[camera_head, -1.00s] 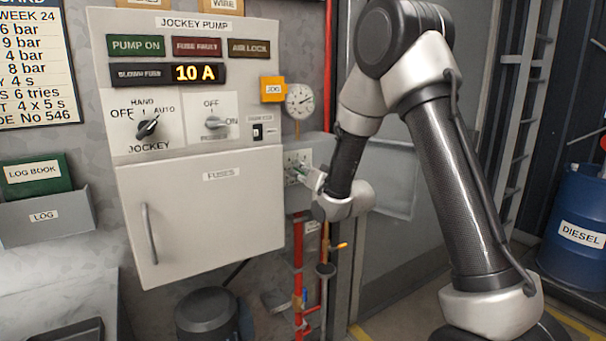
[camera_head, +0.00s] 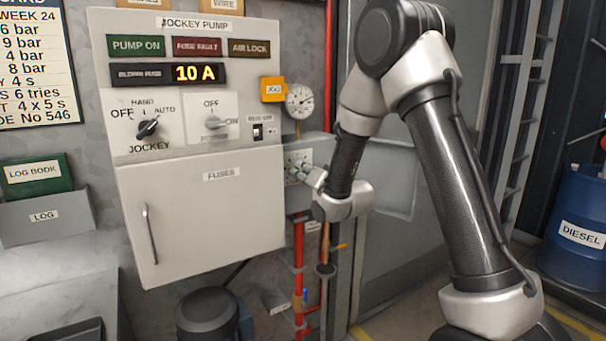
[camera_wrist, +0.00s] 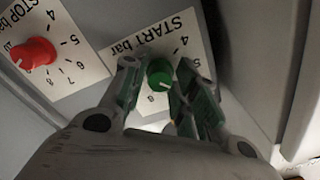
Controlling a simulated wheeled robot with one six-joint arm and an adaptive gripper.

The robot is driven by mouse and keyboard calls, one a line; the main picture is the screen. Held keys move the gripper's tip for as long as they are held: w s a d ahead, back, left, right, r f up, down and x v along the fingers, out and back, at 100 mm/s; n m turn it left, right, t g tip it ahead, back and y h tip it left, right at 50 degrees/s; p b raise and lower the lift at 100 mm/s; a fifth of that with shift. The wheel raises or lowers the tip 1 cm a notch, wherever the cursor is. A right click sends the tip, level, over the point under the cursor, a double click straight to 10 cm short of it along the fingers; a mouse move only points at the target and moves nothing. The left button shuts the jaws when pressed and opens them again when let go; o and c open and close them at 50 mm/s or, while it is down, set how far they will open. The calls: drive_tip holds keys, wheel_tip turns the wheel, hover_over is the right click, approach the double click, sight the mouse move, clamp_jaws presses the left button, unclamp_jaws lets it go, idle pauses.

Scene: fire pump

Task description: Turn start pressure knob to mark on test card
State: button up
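The green start pressure knob (camera_wrist: 160,73) sits on a white plate marked START bar (camera_wrist: 151,37), upside down in the wrist view. Its pale pointer line faces down in that view. Marks 4, 5 and 8 show; the rest are hidden by my right finger. My gripper (camera_wrist: 158,78) has one finger on each side of the knob, very close to it; contact is unclear. In the head view, my gripper (camera_head: 311,177) is at the small grey box (camera_head: 318,148). The test card (camera_head: 35,65) hangs at upper left, its left part cut off, with several bar values readable.
A red STOP bar knob (camera_wrist: 34,53) is beside the start plate. The jockey pump cabinet (camera_head: 200,215) stands left of my gripper. A round gauge (camera_head: 300,101) is above the small box, and red pipes (camera_head: 298,270) run below.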

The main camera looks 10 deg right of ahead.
drive_tip(key=shift+o, duration=1.3)
drive_tip(key=shift+s, duration=0.1)
drive_tip(key=v, duration=0.7)
drive_tip(key=shift+s, duration=0.1)
